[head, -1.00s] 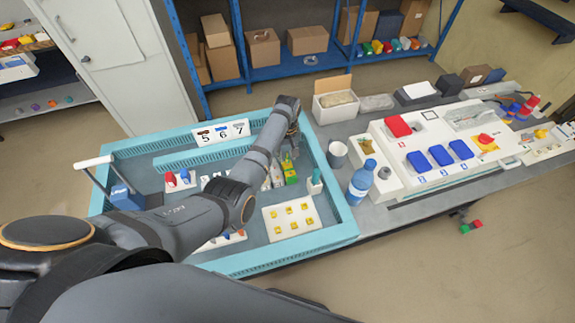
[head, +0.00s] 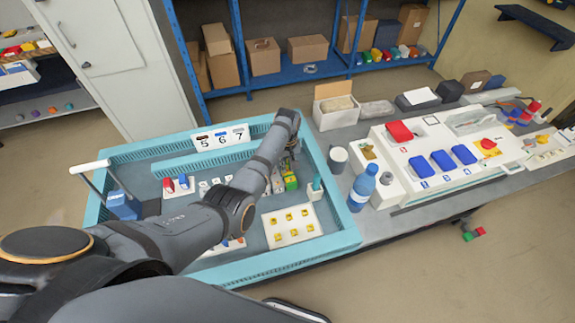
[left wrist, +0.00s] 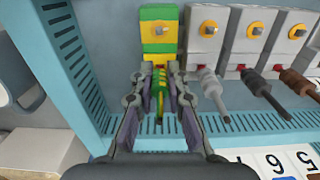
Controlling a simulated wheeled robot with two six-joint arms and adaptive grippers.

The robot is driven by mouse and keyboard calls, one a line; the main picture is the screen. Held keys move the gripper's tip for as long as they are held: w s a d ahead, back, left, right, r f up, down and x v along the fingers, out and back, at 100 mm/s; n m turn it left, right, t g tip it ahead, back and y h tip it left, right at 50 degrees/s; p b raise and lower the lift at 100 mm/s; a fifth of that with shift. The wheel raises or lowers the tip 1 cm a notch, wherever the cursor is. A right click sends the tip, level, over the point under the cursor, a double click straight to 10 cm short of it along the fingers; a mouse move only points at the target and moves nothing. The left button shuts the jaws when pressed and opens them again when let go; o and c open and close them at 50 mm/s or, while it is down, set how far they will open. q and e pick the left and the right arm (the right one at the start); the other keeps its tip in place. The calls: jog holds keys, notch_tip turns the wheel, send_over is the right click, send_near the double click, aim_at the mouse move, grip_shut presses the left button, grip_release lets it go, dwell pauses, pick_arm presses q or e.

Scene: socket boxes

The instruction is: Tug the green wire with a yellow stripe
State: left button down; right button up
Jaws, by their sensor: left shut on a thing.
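The green wire with a yellow stripe (left wrist: 157,98) shows in the left wrist view, running down from a green-and-yellow terminal block (left wrist: 158,30). My left gripper (left wrist: 159,72) is shut on this wire, with one finger on each side just below the block. The wire's upper end meets the block, but I cannot tell how firmly it sits there. In the head view the left gripper (head: 291,152) is by the green-and-yellow block (head: 290,181) inside the teal-rimmed box, and the wire is too small to make out. My right gripper is not in view.
Grey terminal blocks (left wrist: 250,33) with grey, black and brown wires stand right of the green one. The box's slotted teal wall (left wrist: 72,60) runs close on the left. A number plate (left wrist: 280,163) is near. A blue bottle (head: 362,187) and mug (head: 338,159) stand outside the box.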

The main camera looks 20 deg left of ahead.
pick_arm(q)
jog(key=shift+r+p, duration=0.1)
jog(key=shift+p, duration=0.2)
jog(key=shift+w, duration=0.1)
dwell(1.0)
jog(key=c, duration=1.3)
grip_release()
jog(key=shift+o, duration=0.4)
jog(key=o, duration=0.4)
jog(key=shift+c, duration=0.2)
notch_tip(320, 180, up, 8)
jog(key=p, duration=0.8)
jog(key=shift+f, duration=0.4)
